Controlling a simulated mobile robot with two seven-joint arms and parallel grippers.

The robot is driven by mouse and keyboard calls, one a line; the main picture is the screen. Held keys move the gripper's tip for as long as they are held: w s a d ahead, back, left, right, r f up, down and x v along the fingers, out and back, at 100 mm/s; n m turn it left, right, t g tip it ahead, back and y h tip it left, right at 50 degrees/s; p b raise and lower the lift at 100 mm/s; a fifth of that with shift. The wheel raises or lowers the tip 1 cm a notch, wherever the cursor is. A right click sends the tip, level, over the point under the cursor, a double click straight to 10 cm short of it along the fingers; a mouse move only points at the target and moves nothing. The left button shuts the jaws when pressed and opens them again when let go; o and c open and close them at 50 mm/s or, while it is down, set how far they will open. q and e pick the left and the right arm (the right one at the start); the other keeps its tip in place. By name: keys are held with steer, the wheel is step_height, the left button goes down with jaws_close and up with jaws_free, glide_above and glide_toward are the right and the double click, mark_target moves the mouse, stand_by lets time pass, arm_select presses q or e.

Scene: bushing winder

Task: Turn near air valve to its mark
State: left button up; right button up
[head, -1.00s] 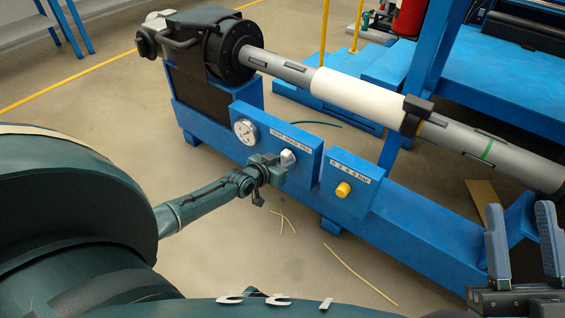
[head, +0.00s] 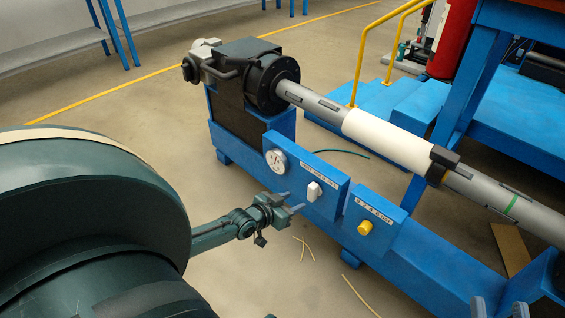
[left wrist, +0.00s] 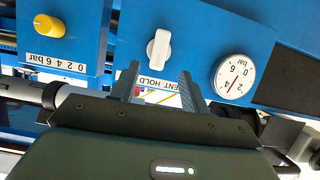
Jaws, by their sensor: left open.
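The white valve knob (head: 314,191) sits on a blue panel (head: 333,205) with a vent, hold and fill label, beside a round gauge (head: 275,160). In the left wrist view the knob lies beyond the gap between the fingertips (left wrist: 159,71). My right gripper (head: 498,308) is open, with only its fingertips showing.
A second panel with a yellow knob (head: 364,228) and a bar scale stands to the right. The long grey shaft with a white sleeve (head: 388,140) runs above the blue base. Thin yellow strips (head: 304,247) lie on the open floor in front.

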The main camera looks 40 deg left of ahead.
arm_select(q)
steer(key=shift+p+v, duration=0.6)
steer(key=shift+v, duration=1.4)
